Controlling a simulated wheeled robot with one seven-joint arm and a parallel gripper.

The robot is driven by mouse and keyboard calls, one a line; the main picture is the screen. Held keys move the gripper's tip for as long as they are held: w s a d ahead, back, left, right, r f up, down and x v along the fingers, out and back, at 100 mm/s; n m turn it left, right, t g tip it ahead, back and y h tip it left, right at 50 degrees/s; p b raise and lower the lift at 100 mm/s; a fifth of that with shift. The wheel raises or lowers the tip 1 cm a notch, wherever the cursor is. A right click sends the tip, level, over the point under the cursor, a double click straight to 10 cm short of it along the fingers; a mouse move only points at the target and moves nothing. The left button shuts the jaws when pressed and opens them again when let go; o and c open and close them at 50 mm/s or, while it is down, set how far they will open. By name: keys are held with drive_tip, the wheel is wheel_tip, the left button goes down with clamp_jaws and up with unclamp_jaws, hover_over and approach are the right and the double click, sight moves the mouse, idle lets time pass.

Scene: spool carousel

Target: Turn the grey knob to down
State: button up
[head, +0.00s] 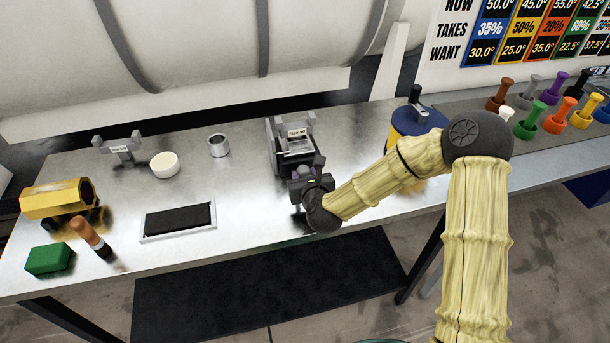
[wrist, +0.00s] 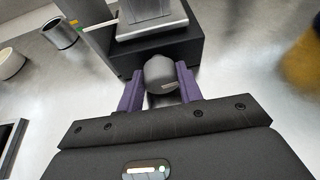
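The grey knob (wrist: 160,74) sticks out from the near face of a black box (wrist: 195,58) in the wrist view. It is round, with a short pale mark low on its right side. My gripper (wrist: 161,82) has its purple fingers on either side of the knob and appears shut on it. In the head view my gripper (head: 308,172) is at the front of the black box (head: 293,160), and the knob is mostly hidden behind it.
A labelled grey holder (head: 295,136) stands on the box. A metal cup (head: 218,146), white bowl (head: 165,164) and black-topped tray (head: 178,221) are left on the metal bench. A blue and yellow spool (head: 412,122) stands right, partly behind my arm. Coloured pegs (head: 540,112) stand farther right.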

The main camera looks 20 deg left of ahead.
drive_tip(key=n+b, duration=0.1)
drive_tip(key=n+t+h+b, duration=0.1)
drive_tip(key=b, duration=0.1)
drive_tip(key=shift+s+a+f, duration=0.1)
drive_tip(key=shift+a+f, duration=0.1)
drive_tip(key=shift+r+n+h, duration=0.15)
drive_tip(key=shift+n+h, duration=0.15)
drive_tip(key=shift+n, duration=0.3)
drive_tip(key=o, duration=1)
drive_tip(key=shift+d+r, duration=0.1)
